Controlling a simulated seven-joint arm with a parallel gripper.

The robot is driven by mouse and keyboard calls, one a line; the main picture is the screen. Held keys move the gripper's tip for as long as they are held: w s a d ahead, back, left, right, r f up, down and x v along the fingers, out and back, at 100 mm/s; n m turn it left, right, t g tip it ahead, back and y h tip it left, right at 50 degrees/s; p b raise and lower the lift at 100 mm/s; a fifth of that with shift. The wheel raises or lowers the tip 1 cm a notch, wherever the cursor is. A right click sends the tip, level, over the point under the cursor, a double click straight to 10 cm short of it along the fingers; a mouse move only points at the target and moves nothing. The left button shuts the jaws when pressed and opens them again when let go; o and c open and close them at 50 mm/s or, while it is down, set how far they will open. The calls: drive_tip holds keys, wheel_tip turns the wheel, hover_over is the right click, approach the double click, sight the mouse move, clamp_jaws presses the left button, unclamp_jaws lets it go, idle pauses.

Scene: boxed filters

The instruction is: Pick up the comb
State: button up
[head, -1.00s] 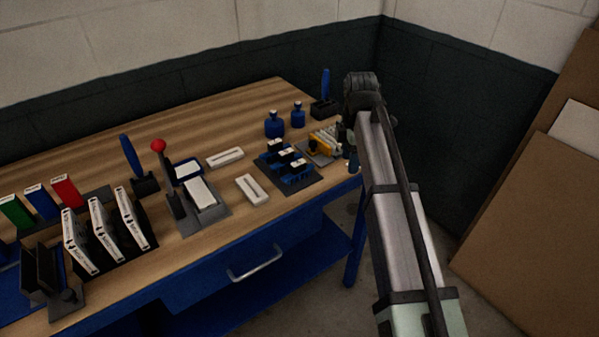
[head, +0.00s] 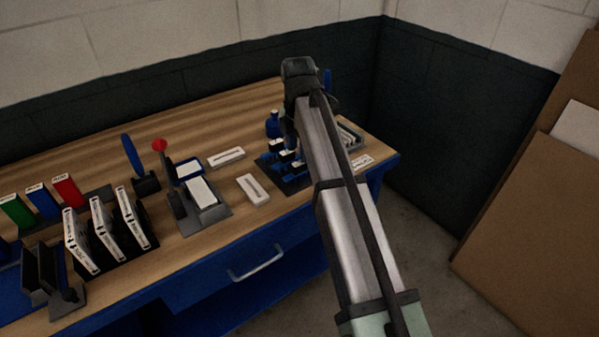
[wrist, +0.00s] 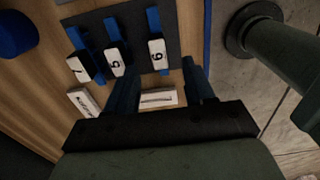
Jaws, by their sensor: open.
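No piece is plainly recognisable as the comb. The likeliest are the blue pieces with white number tags on a dark mat (wrist: 179,60). In the wrist view they are a left piece (wrist: 79,66), a middle piece (wrist: 115,58) and a right piece tagged like a 6 (wrist: 157,52). My gripper (wrist: 158,70) is open, its fingers apart near the mat's front edge, below the right piece in the picture. Nothing is seen held. In the head view the blue pieces (head: 282,155) are partly covered by my arm, and the gripper is hidden behind it.
A white label (wrist: 158,97) lies on the table between my fingers; another (wrist: 83,102) is to the left. A grey slotted tray (head: 349,134) stands right of my arm. A blue bottle (head: 273,124) is behind the blue pieces. White blocks (head: 253,189) lie to the left.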

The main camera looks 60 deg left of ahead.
sight(299, 168)
drive_tip(key=shift+w+f, duration=0.15)
drive_tip(key=shift+f, duration=3.75)
clamp_jaws()
